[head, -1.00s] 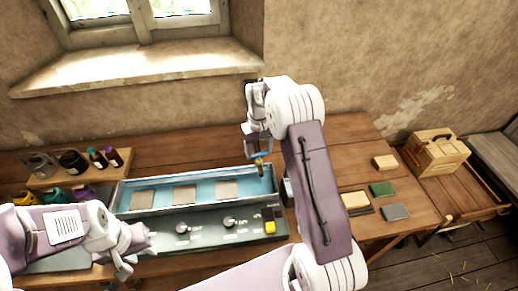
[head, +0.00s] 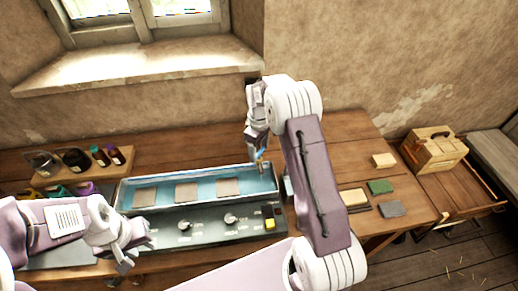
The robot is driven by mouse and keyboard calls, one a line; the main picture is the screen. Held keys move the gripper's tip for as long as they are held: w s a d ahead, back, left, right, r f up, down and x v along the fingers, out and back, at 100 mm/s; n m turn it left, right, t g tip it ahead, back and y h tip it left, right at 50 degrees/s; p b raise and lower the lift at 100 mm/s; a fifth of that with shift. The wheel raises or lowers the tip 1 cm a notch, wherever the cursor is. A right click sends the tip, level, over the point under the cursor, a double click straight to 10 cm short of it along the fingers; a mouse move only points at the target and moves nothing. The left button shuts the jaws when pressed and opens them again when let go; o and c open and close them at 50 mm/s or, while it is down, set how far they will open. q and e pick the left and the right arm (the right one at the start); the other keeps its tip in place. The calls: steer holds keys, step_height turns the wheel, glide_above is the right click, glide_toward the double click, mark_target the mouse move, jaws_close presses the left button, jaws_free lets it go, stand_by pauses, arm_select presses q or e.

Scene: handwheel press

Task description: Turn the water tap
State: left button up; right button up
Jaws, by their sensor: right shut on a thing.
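The water tap (head: 262,156) stands at the right back of the long metal trough (head: 196,205); it is small here, and a bit of its blue handle shows beside my gripper. My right gripper (head: 257,152) points down at the tap and is shut on its handle, hiding most of it. The trough has a blue inside and holds square tiles (head: 186,192). My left gripper (head: 126,260) hangs at the trough's front left, apart from the tap; its finger opening is unclear.
A grey panel with knobs (head: 232,218) and a yellow button (head: 270,224) lies before the trough. Bottles (head: 107,156) stand on a wooden rack at the left. Blocks (head: 381,187) lie at the table's right. A wooden box (head: 435,150) stands further right.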

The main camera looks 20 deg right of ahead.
mark_target(259, 152)
steer(key=shift+w+r, duration=0.15)
steer(key=o, duration=1.4)
step_height(259, 152, up, 9)
steer(key=shift+b, duration=0.85)
